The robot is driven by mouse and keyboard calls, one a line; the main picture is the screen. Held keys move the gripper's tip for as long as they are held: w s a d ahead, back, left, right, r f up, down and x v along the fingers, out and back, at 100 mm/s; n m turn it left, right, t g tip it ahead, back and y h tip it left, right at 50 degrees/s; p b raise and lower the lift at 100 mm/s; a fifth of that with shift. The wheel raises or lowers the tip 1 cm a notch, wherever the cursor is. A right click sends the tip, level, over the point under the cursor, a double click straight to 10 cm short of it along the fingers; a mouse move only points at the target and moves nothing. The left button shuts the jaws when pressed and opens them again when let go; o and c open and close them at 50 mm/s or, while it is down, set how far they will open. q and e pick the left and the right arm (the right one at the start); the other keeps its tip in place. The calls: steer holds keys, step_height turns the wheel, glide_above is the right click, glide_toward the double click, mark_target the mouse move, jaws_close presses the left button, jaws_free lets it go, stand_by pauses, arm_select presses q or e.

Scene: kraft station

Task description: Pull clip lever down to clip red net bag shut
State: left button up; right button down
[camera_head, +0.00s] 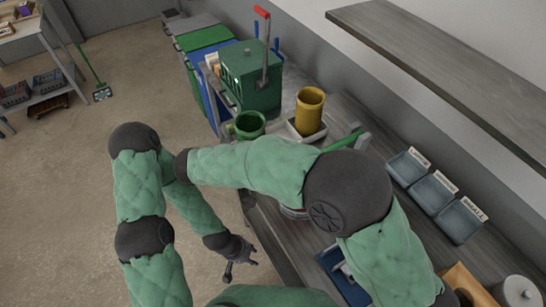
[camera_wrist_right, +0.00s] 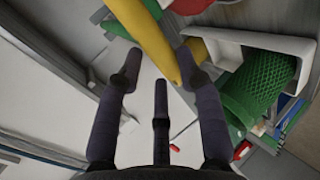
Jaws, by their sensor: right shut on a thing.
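In the right wrist view, my right gripper (camera_wrist_right: 160,72) is shut on a curved yellow lever (camera_wrist_right: 152,38), which runs up and left from between its fingertips. A green bar (camera_wrist_right: 118,30) of the clip device passes beside the lever. A small red patch (camera_wrist_right: 190,6) at the top edge may be the red net bag, mostly out of frame. In the head view, the green bar of the device (camera_head: 345,139) shows beyond my right arm, which hides my right gripper and the lever. My left gripper (camera_head: 241,264) hangs open and empty over the floor beside the bench.
A green mesh cylinder (camera_head: 246,125) and a yellow cylinder (camera_head: 311,108) stand at the bench's far end. Behind them is a green box (camera_head: 250,80) with a red-tipped lever. Blue-grey bins (camera_head: 433,192) line the wall side under a shelf (camera_head: 440,70).

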steer(key=shift+s+f+b, duration=0.2)
steer(key=shift+f, duration=0.35)
steer(key=shift+s+f+b, duration=0.15)
steer(key=shift+f, duration=0.4)
steer(key=c, duration=0.9)
jaws_free()
steer(key=shift+w, duration=0.1)
steer(key=shift+w+f, duration=0.1)
steer(key=r, duration=1.1)
steer(key=shift+w+a+r, duration=0.15)
steer(key=shift+w+r, duration=0.2)
